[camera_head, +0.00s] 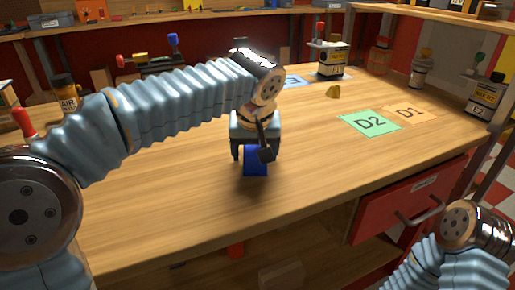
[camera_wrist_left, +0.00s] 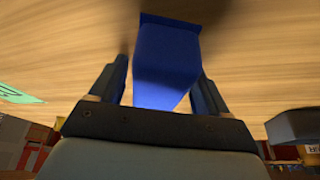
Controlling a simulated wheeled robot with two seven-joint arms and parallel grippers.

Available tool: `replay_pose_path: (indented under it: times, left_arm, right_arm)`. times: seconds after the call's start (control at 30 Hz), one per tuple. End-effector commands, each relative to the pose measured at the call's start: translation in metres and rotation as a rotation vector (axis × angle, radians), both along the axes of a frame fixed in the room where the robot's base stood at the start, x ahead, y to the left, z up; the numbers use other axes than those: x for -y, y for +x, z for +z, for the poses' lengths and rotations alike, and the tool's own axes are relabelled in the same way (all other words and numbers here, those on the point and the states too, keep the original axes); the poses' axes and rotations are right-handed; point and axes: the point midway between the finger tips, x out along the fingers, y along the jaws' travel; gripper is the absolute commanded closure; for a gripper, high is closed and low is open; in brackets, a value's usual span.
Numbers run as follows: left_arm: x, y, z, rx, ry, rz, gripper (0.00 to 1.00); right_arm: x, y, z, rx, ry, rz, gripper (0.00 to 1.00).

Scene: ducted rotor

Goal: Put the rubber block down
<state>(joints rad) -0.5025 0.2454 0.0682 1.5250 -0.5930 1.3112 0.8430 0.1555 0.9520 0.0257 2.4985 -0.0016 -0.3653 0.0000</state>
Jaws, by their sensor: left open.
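The blue rubber block (camera_head: 255,163) is at the wooden table's surface, near the front edge in the head view. My left gripper (camera_head: 252,154) points down over it, with a finger on either side. In the left wrist view the block (camera_wrist_left: 166,66) lies between the two spread fingers, with a gap showing beside the left finger. The left gripper is open. The block's upper part is hidden by the gripper in the head view. Only part of my right arm shows at the lower right, and its gripper is out of view.
A green mat marked D2 (camera_head: 369,123) and an orange mat marked D1 (camera_head: 411,112) lie to the right. A red drawer (camera_head: 410,200) is below the table's front edge. Table around the block is clear.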

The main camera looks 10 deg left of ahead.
Motion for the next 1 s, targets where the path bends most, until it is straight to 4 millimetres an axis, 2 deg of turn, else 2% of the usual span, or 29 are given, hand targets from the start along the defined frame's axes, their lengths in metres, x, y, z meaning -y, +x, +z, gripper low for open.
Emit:
replay_pose_path:
  times: [0.3,0.5,0.7,1.0]
  left_arm:
    - [0.006,-0.024,0.067,0.007,-0.004,-0.002,0.17]
    - [0.009,-0.038,0.102,0.009,-0.005,-0.003,0.17]
    - [0.011,-0.043,0.114,0.009,-0.004,-0.004,0.17]
    - [0.011,-0.044,0.114,0.009,-0.005,-0.004,0.17]
  right_arm:
    - [-0.002,-0.001,0.012,-0.001,0.003,0.005,0.17]
    - [-0.002,0.000,0.019,0.000,0.004,0.006,0.17]
    - [-0.002,0.000,0.020,-0.001,0.004,0.006,0.17]
    - [-0.002,0.000,0.020,-0.001,0.004,0.006,0.17]
